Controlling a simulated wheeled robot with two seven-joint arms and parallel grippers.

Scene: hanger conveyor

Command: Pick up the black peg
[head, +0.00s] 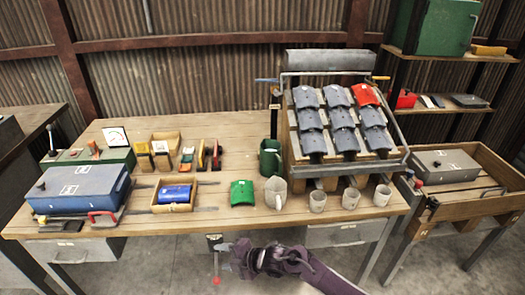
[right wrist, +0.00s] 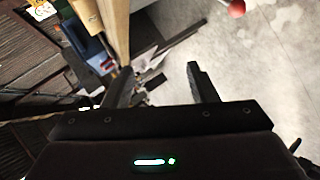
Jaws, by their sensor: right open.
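I cannot pick out a black peg with certainty in either view. My right gripper (head: 226,257) is in front of the workbench's front edge, near the bottom of the head view, its fingers pointing left. In the right wrist view the two dark fingers of the right gripper (right wrist: 160,82) stand apart with nothing held between them. Small dark parts (head: 66,226) lie at the bench's front left, too small to identify. My left gripper is not in view.
The wooden workbench (head: 235,219) carries a blue case (head: 80,186), a wooden tray with a blue cylinder (head: 174,194), a green block (head: 242,193), several cups and a sloped rack of grey and red pieces. A red knob (head: 216,280) is beside my right gripper. Floor in front is clear.

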